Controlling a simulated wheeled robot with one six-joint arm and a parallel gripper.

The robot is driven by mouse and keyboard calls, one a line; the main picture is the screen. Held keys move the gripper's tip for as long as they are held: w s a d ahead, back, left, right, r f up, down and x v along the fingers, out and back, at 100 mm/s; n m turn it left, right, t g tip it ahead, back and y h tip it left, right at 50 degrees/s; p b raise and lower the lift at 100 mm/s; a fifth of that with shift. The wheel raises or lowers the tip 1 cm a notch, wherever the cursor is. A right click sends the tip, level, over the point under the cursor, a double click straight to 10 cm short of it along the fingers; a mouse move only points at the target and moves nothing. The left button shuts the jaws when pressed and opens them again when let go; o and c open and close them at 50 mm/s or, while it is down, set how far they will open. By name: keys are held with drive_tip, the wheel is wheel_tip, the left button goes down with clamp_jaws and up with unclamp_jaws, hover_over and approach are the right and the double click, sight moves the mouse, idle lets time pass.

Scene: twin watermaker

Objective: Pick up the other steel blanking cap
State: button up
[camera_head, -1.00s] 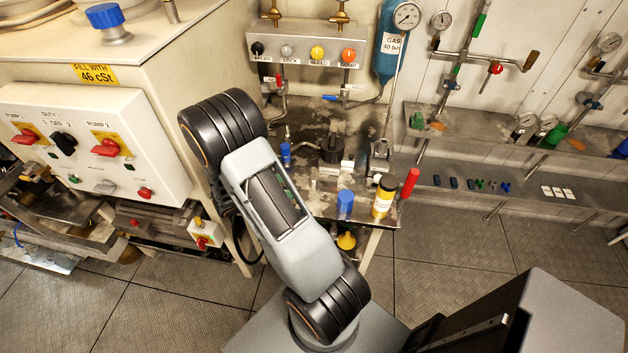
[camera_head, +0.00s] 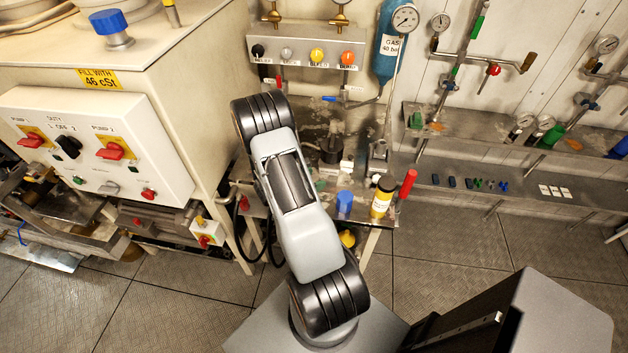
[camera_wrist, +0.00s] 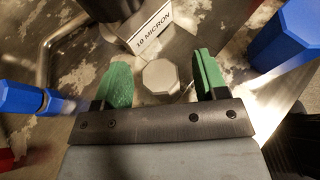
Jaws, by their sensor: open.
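A pale grey, eight-sided cap, apparently the steel blanking cap (camera_wrist: 160,77), stands on the worn metal bench top in the wrist view. My gripper (camera_wrist: 163,74) is open, with one green-padded finger to the left of the cap and one to its right. Gaps show on both sides, so neither finger appears to touch it. I cannot tell the height of the fingertips over the bench. In the head view my arm hides the gripper, and I cannot make out this cap there.
A housing labelled "10 MICRON" (camera_wrist: 150,30) stands just beyond the cap. A blue-ended fitting (camera_wrist: 25,97) lies left and a blue block (camera_wrist: 288,35) stands right. On the bench are a blue cup (camera_head: 344,202), a yellow bottle (camera_head: 382,198) and a red cylinder (camera_head: 408,183).

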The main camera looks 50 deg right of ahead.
drive_tip(key=shift+s+d+f, duration=0.1)
drive_tip(key=shift+d+f, duration=0.15)
drive_tip(key=shift+d, duration=0.3)
drive_tip(key=c, duration=1)
